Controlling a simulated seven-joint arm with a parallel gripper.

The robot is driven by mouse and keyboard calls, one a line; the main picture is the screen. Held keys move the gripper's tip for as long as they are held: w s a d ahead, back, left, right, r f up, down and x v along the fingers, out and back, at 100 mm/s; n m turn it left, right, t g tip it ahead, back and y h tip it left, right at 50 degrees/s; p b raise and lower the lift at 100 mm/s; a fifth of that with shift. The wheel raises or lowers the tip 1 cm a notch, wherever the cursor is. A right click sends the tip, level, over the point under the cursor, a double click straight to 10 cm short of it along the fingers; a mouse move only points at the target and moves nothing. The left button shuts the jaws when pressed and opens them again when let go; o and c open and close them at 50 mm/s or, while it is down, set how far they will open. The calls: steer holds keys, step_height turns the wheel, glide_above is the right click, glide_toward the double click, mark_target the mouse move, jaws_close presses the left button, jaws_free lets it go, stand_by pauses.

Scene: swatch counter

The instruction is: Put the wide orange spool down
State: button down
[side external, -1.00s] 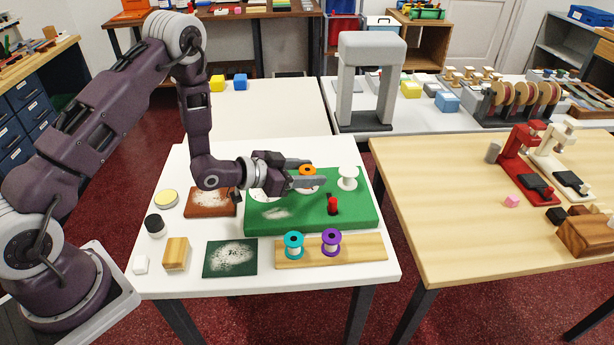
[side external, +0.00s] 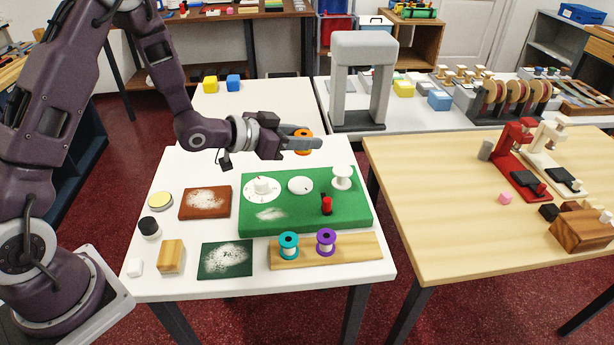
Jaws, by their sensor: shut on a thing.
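The wide orange spool (side external: 303,133) is between the fingers of my gripper (side external: 304,142), which is shut on it. The near finger hides part of the spool. My gripper holds it in the air, above the back part of the green board (side external: 290,217). On the board are a white dial with a knob (side external: 262,187), a flat white disc (side external: 300,185), a white spool-like piece (side external: 342,177) and a red peg (side external: 326,206). A teal spool (side external: 288,245) and a purple spool (side external: 326,242) stand on the wooden strip (side external: 361,250) in front.
Left of the board lie a brown swatch (side external: 205,203), a dark green swatch (side external: 225,259), a wooden block (side external: 171,256), a black-topped jar (side external: 150,227) and a yellow-topped tin (side external: 160,200). A grey arch (side external: 362,82) stands behind.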

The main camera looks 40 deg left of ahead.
steer(key=w+d+n+t+y, duration=0.1)
steer(key=d+n+y, duration=0.15)
steer(key=d, duration=0.45)
steer(key=w+d+n+y, duration=0.2)
steer(key=d+y, duration=0.1)
steer(key=d, duration=0.4)
steer(key=s+d+f+n+y, duration=0.3)
steer(key=s+d, duration=0.2)
steer(key=s, duration=0.3)
step_height(320, 180, down, 10)
steer(key=shift+d+r, duration=0.1)
steer(key=shift+r, duration=0.15)
steer(key=shift+w+f, duration=0.1)
steer(key=shift+f, duration=0.05)
steer(key=c, duration=1.2)
jaws_free()
steer(key=shift+c, duration=0.2)
